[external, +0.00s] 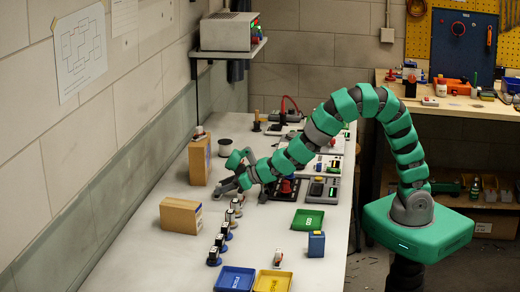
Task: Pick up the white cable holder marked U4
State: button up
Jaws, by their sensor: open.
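Dark equipment lies beneath my arm.

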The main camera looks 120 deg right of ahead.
jog(key=shift+c, duration=0.3)
jog(key=c, duration=1)
jog(key=shift+r, duration=0.1)
